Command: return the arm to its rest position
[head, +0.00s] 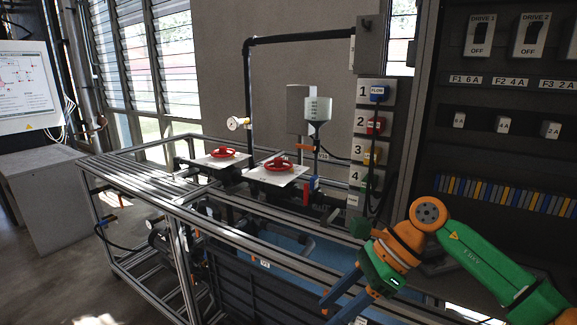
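My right arm, green and orange, comes in from the lower right. Its gripper (333,309) points down and to the left, in front of the frame's lower right part. Its two blue-grey fingers look spread apart, with nothing seen between them. The fingertips are near the bottom edge of the view. My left arm and gripper are not in view.
A metal-framed rig (190,235) stands in front, with two red handwheels (278,164) (223,152) on white plates. A blue tank (290,240) sits inside it. Numbered plugs (372,125) hang on a post. A dark drive cabinet (500,130) stands at right, close behind my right arm.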

